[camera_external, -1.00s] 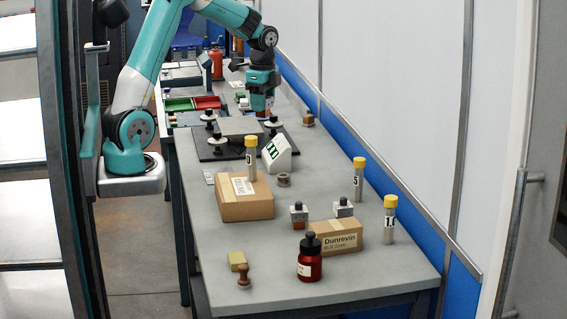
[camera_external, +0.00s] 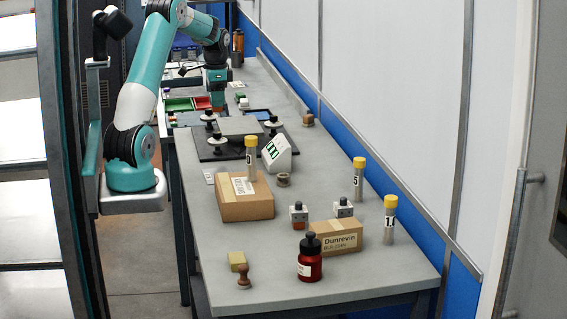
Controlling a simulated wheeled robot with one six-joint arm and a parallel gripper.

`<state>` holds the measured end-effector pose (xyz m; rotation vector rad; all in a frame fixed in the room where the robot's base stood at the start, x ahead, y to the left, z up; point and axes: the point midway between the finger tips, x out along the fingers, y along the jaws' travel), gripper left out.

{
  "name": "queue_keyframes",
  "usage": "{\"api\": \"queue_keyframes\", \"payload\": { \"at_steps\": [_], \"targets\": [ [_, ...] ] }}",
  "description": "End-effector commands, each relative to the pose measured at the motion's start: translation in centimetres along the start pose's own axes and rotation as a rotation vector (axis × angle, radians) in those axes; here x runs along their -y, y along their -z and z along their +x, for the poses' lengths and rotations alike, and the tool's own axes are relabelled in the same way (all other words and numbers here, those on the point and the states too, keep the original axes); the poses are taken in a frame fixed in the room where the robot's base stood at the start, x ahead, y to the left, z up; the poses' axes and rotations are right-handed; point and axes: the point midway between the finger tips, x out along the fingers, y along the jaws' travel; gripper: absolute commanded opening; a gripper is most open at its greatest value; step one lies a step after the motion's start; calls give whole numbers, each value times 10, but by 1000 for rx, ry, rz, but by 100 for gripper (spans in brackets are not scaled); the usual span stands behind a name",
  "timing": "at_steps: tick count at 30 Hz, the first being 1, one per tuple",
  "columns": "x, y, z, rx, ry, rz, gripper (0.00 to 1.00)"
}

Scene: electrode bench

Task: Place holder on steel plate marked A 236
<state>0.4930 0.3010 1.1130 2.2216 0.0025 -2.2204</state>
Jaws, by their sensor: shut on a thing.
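My gripper (camera_external: 217,101) is toward the far end of the bench, above the area beside the red tray. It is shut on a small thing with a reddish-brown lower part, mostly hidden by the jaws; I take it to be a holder. Two similar grey-topped blocks, one (camera_external: 299,213) with a reddish-brown base and another (camera_external: 343,208), stand on the near half of the bench. A grey plate (camera_external: 240,126) lies on a dark board mid-bench, among black-knobbed pieces. The marking A 236 cannot be read on any plate.
A green tray (camera_external: 179,105) and a red tray (camera_external: 202,103) lie near the gripper. Yellow-capped tubes, a white sign block (camera_external: 276,153), cardboard boxes (camera_external: 246,205) and a red bottle (camera_external: 310,261) stand nearer.

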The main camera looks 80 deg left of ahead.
Motion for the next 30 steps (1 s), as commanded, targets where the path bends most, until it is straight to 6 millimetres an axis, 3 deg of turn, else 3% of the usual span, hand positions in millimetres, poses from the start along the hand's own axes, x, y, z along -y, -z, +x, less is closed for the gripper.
{"api": "queue_keyframes", "payload": {
  "at_steps": [5, 18, 30],
  "targets": [
    [-1, 0, 29, 2, -4, 1, 7],
    [-1, 0, 142, 2, -3, 2, 7],
    [-1, 0, 189, 2, -2, 2, 7]
  ]
}}
